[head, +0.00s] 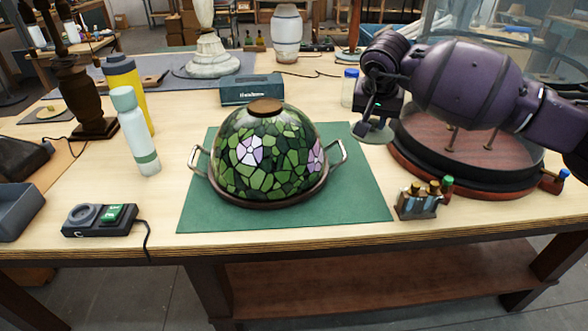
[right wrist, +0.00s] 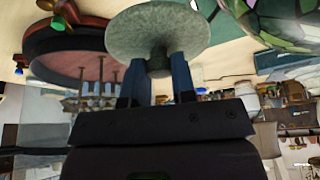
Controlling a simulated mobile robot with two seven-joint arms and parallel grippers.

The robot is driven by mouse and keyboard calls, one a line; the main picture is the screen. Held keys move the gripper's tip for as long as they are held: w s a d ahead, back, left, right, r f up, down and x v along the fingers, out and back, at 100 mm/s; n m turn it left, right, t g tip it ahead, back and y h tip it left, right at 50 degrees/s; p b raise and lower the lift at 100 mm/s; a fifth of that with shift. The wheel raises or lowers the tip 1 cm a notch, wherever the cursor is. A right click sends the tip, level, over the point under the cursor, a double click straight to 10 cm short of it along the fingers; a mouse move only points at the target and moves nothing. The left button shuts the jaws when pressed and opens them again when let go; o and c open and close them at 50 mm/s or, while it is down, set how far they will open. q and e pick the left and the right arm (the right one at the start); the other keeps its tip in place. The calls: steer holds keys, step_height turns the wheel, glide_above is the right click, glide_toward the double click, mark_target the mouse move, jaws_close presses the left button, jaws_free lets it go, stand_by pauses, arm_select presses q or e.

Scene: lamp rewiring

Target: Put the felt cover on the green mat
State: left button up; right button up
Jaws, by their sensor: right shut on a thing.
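The felt cover (head: 362,134) looks like a round grey-green disc with a short stem. My right gripper (head: 375,118) is shut on it, and the disc hangs below the jaws, right of the lamp shade. In the right wrist view the felt cover (right wrist: 150,28) shows with its stem between the two fingers (right wrist: 158,75). The green mat (head: 210,215) lies flat at the middle of the table. A green stained-glass lamp shade (head: 265,150) on a base with two handles covers much of it. My left gripper is not in view.
A round dark-rimmed stand (head: 455,181) with a reddish top sits under my right arm. Bare mat shows around the shade.

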step_height(320, 180, down, 20)
steer(key=shift+r+b, duration=0.1)
steer(key=shift+b, duration=0.5)
steer(key=shift+f, duration=0.25)
steer(key=o, duration=0.9)
steer(key=shift+r, duration=0.1)
steer(key=shift+r, duration=0.1)
